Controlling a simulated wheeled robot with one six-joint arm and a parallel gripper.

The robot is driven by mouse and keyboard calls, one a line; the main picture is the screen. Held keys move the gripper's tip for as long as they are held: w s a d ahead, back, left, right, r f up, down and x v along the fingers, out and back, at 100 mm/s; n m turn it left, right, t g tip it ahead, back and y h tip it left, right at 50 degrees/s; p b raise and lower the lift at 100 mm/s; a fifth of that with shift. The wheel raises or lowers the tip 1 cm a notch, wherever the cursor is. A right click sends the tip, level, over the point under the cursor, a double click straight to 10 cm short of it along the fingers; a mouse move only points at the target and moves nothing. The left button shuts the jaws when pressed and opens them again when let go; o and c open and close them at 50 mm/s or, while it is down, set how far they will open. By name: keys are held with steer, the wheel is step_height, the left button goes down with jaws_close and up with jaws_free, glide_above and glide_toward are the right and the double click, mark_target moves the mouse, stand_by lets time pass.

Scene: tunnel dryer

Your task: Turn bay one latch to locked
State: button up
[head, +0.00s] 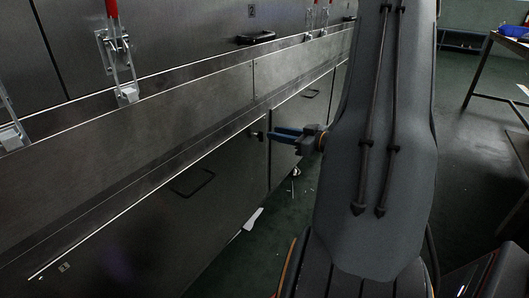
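A small dark latch (257,135) sits near the upper right corner of a lower steel door (150,215), close to the seam with the door beyond. My gripper (270,133) is just right of this latch, with its blue fingers pointing left at it. The fingers look parted, and a small gap seems to lie between their tips and the latch. No bay number can be read by this latch, and its setting is too small to tell. My grey arm hides the view to the right of the gripper.
Toggle clamps with red handles (112,10) line the upper panels, where a label "2" (252,11) shows. The lower door has a dark pull handle (193,183). A white scrap (253,218) lies by the dryer's foot. A workbench (486,60) stands far right; green floor (470,130) lies between.

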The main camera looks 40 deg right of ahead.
steer(key=s+d+f+t+y+b, duration=0.1)
steer(key=s+f+y+b, duration=0.1)
steer(key=s+f+b, duration=0.1)
steer(key=b+x, duration=0.3)
steer(key=x, duration=0.4)
steer(key=shift+w+r, duration=0.15)
steer(key=shift+w, duration=0.15)
steer(key=shift+a, duration=0.1)
jaws_close()
